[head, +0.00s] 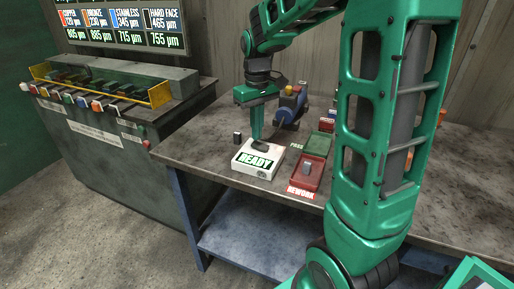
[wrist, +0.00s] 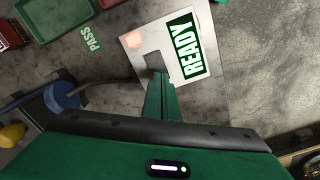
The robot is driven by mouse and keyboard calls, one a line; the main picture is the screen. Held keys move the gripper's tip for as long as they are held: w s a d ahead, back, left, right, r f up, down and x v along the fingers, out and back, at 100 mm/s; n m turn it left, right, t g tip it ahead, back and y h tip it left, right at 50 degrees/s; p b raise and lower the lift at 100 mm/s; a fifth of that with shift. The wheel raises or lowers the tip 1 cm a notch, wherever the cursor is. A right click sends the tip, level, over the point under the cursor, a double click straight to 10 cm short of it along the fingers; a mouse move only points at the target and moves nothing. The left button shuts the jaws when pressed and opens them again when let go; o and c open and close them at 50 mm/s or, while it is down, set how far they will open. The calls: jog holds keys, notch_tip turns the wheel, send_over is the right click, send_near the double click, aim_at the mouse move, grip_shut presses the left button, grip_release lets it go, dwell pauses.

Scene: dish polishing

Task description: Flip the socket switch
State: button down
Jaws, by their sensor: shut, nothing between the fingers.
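A white box (head: 258,162) with a lit READY display (head: 254,160) sits on the bench; it also shows in the wrist view (wrist: 205,73). A dark patch lies on its top, partly hidden by my fingers. A small glowing red square (wrist: 133,40) is on the box in the wrist view. I cannot tell for sure which part is the socket switch. My gripper (head: 256,138) is shut and empty, pointing down over the back part of the box. In the wrist view its fingertips (wrist: 160,77) overlap the box's edge; contact is not clear.
A green PASS tray (head: 317,144) and a red REWORK tray (head: 310,175) with a grey block stand right of the box. A blue motor-like machine (head: 289,107) is behind. A small dark block (head: 237,138) stands left of the box. The bench front (head: 195,163) is clear.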

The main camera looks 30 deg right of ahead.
aim_at(257, 144)
jog(key=shift+f, duration=1)
dwell(0.6)
notch_tip(257, 144, up, 7)
dwell(1.0)
dwell(0.3)
jog(key=s+d+f+m, duration=0.1)
jog(key=s+f+m, duration=0.1)
jog(key=s, duration=0.7)
jog(key=s+f+m, duration=0.2)
jog(key=s, duration=0.7)
jog(key=s+d+f+m, duration=0.1)
jog(key=s+f+m, duration=0.1)
jog(key=s, duration=0.6)
jog(key=shift+s+d+m, duration=0.35)
jog(key=shift+s+m, duration=0.05)
jog(key=shift+m, duration=0.2)
